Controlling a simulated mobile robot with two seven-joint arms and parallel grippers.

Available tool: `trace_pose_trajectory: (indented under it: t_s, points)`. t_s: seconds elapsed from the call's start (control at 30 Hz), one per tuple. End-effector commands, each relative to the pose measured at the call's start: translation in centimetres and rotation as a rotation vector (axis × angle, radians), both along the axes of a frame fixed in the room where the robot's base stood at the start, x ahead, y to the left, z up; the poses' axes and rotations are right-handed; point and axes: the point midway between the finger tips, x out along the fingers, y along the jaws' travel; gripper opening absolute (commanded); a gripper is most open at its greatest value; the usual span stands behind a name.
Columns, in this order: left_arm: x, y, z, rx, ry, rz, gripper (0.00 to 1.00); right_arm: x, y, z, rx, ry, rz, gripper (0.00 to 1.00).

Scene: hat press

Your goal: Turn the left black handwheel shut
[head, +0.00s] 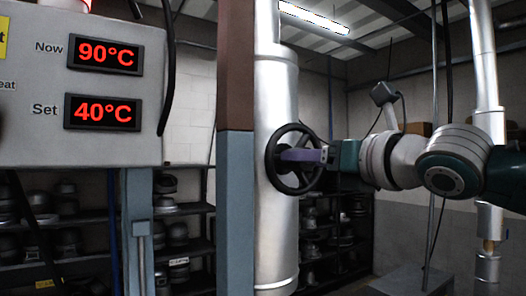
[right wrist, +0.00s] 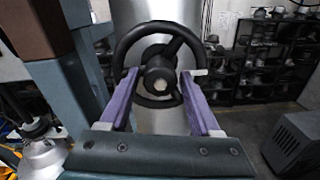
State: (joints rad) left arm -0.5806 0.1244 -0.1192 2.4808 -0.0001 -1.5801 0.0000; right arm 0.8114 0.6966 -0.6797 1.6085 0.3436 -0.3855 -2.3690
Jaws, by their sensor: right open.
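A black handwheel (head: 271,160) is mounted on a thick silver pipe (head: 277,235) in the middle of the head view. In the right wrist view the handwheel (right wrist: 159,27) faces me, with its spokes and round hub showing. My right gripper (head: 283,155) is at the handwheel, reaching in from the right. Its two purple fingers (right wrist: 160,75) are apart, one on each side of the hub, with the tips inside the rim's outline. I cannot tell whether they touch the hub or spokes. My left gripper is out of view.
A display panel (head: 100,83) at the left reads Now 90°C and Set 40°C. A brown and blue-grey post (head: 235,200) stands just left of the pipe. Shelves of metal hat forms (head: 187,210) line the back. A grey box (right wrist: 292,140) stands at the right.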

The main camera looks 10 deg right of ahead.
Motion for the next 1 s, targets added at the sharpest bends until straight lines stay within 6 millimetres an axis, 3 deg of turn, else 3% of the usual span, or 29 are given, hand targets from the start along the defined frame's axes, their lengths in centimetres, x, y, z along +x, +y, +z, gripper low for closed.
trace_pose_trajectory:
  t_s: [0.2, 0.77, 1.0]
  points:
    - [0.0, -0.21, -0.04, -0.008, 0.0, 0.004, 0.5, 0.01, 0.02, -0.02, 0.0, 0.0, 0.0, 0.63]
    - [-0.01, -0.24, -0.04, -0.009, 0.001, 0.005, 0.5, -0.02, -0.01, 0.02, 0.001, -0.001, 0.0, 0.0]
    - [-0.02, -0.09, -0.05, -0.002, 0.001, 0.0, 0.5, -0.02, 0.0, 0.03, 0.015, 0.004, 0.001, 0.0]
